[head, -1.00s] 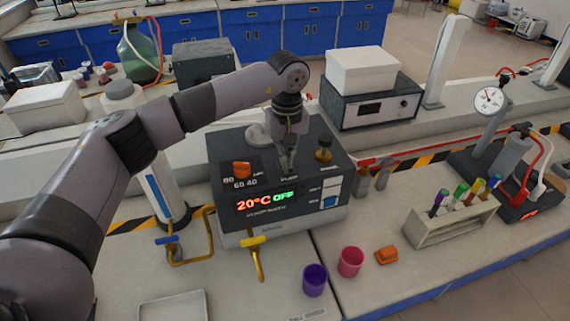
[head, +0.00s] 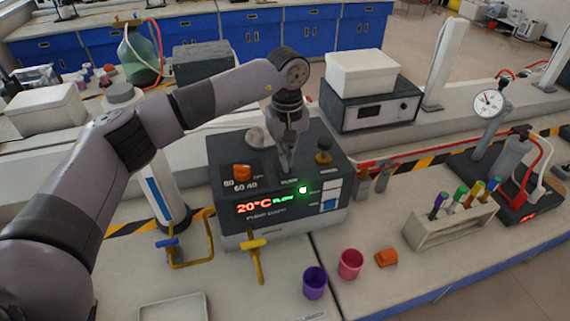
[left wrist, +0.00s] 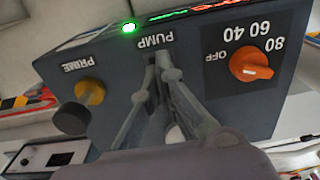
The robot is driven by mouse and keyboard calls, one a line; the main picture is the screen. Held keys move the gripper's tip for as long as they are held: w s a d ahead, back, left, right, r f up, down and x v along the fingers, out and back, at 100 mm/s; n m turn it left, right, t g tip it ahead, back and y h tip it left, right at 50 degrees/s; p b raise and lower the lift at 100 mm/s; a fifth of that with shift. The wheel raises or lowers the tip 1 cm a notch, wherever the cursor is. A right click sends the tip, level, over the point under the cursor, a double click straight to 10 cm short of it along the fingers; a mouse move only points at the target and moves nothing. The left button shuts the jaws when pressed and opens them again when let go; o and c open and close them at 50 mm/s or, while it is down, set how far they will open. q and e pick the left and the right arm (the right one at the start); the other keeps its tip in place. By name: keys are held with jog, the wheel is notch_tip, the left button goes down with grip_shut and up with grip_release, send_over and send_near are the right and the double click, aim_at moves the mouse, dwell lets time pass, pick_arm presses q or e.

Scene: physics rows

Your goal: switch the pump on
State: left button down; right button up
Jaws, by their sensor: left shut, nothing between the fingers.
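The pump unit is a dark box (head: 225,210) in the middle of the head view. Its front display (head: 265,204) reads 20°C in red with a green word that looks like FLOW, and a green lamp (head: 302,190) glows beside it. In the left wrist view the lit lamp (left wrist: 129,27) is next to the label PUMP (left wrist: 157,41). My left gripper (head: 288,172) is shut and empty, its fingertips (left wrist: 163,62) at the top panel just by the PUMP label. They hide any switch there. My right gripper is not in view.
An orange dial (left wrist: 250,66) marked OFF, 40, 60, 80 and a yellow-black PRIME knob (left wrist: 88,93) flank my fingers. Purple (head: 315,282) and pink (head: 350,264) cups stand in front. A tube rack (head: 450,224) is to the right.

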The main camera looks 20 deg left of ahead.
pick_arm(q)
jog(key=shift+r+p, duration=1)
jog(key=shift+r, duration=1.4)
